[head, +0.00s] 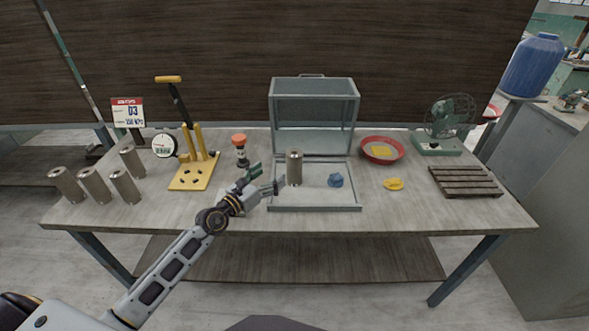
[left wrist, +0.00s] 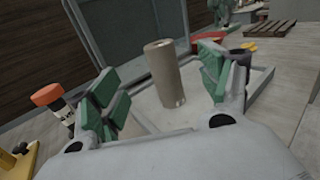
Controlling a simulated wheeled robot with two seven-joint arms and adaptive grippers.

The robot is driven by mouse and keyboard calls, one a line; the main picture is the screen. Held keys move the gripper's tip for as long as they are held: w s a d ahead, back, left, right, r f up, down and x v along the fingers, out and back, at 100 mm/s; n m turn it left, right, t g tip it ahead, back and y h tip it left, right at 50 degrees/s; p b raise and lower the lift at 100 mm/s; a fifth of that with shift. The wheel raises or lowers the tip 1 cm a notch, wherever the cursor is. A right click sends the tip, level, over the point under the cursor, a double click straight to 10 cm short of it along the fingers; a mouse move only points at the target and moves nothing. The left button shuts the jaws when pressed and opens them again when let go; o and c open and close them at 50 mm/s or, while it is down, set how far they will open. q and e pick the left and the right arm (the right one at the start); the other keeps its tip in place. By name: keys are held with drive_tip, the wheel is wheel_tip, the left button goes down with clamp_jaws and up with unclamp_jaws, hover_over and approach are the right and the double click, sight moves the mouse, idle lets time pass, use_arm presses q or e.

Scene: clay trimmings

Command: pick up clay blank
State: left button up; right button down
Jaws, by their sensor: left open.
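A grey-brown cylinder (head: 294,168), which looks like a clay blank, stands upright in the shallow base of an open-lidded clear case (head: 315,207). My left gripper (head: 268,177) is just left of this cylinder, its green-padded fingers spread. In the left wrist view the cylinder (left wrist: 164,72) stands ahead between the two open fingers, with nothing gripped. Several similar cylinders (head: 95,184) stand at the left end of the table. My right gripper is not in view.
An orange-capped bottle (head: 240,150) and a yellow lever press (head: 194,172) stand left of the case. To its right are a red bowl (head: 366,157), a yellow lump (head: 393,184), a slatted rack (head: 466,182) and a green fan (head: 436,146).

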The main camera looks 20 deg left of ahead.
sight(289, 160)
use_arm(q)
drive_tip(key=x, duration=0.5)
drive_tip(key=shift+f, duration=0.2)
drive_tip(key=shift+x, duration=1.25)
drive_tip(key=shift+w, duration=0.25)
drive_tip(key=shift+w+d+m, duration=0.15)
drive_tip(key=shift+w+m, duration=0.15)
drive_tip(key=shift+w+d, duration=0.15)
drive_tip(key=shift+w, duration=0.35)
drive_tip(key=shift+x, duration=0.95)
drive_tip(key=shift+w+d, duration=0.15)
drive_tip(key=shift+w, duration=0.35)
drive_tip(key=shift+w+d, duration=0.1)
drive_tip(key=shift+w, duration=0.2)
drive_tip(key=shift+w+d, duration=0.1)
drive_tip(key=shift+w, duration=0.15)
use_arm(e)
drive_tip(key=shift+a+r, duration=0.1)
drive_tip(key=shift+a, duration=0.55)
